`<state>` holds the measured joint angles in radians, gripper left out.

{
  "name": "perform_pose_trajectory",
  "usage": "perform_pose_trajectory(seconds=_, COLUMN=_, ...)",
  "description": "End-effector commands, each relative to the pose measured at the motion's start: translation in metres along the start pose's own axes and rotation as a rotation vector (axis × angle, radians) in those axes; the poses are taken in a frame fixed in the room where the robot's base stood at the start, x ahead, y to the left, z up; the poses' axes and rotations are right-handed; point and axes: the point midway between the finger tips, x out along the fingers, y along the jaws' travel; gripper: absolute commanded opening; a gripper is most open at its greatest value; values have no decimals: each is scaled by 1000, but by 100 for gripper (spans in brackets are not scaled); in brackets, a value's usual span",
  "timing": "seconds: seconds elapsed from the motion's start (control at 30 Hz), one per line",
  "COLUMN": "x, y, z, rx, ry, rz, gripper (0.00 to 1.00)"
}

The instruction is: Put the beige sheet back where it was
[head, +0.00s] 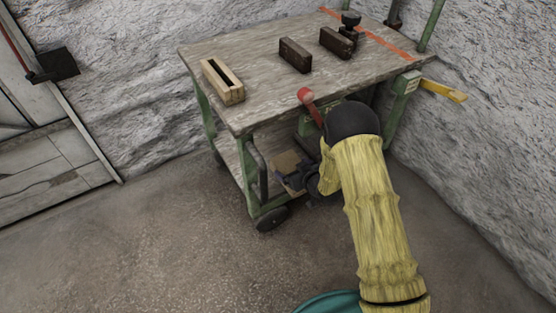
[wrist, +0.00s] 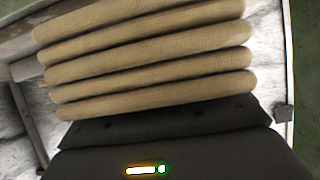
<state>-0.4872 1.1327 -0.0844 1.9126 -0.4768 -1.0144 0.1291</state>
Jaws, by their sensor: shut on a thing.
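The beige sheet (wrist: 150,58) fills the upper middle of the wrist view as a stack of thick, rounded folds. In the head view a small part of the beige sheet (head: 286,162) shows at the end of my gripper (head: 293,180), beside the cart's lower level. My gripper is shut on the sheet; its dark body covers the lower part of the wrist view. The fingertips are hard to make out. My yellow-sleeved arm hides part of the cart. I cannot tell whether the sheet touches the lower shelf (head: 231,160).
A green-framed cart with a worn top (head: 255,65) stands against rough walls. On it are an open wooden box (head: 222,82) and two dark blocks (head: 295,55) (head: 335,42). A red-ended lever (head: 306,96) rises near my arm. The floor (head: 150,240) at left is clear.

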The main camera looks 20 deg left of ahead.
Motion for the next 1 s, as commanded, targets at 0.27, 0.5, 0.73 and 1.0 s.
perform_pose_trajectory(seconds=0.27, x=57, y=-2, z=-27, rx=-4, ry=7, rz=-3, gripper=56)
perform_pose_trajectory(seconds=0.5, x=83, y=1, z=-45, rx=1, ry=3, rz=1, gripper=56)
perform_pose_trajectory(seconds=0.73, x=82, y=1, z=-46, rx=2, ry=1, rz=1, gripper=56)
perform_pose_trajectory(seconds=1.0, x=97, y=0, z=-40, rx=0, ry=0, rz=1, gripper=56)
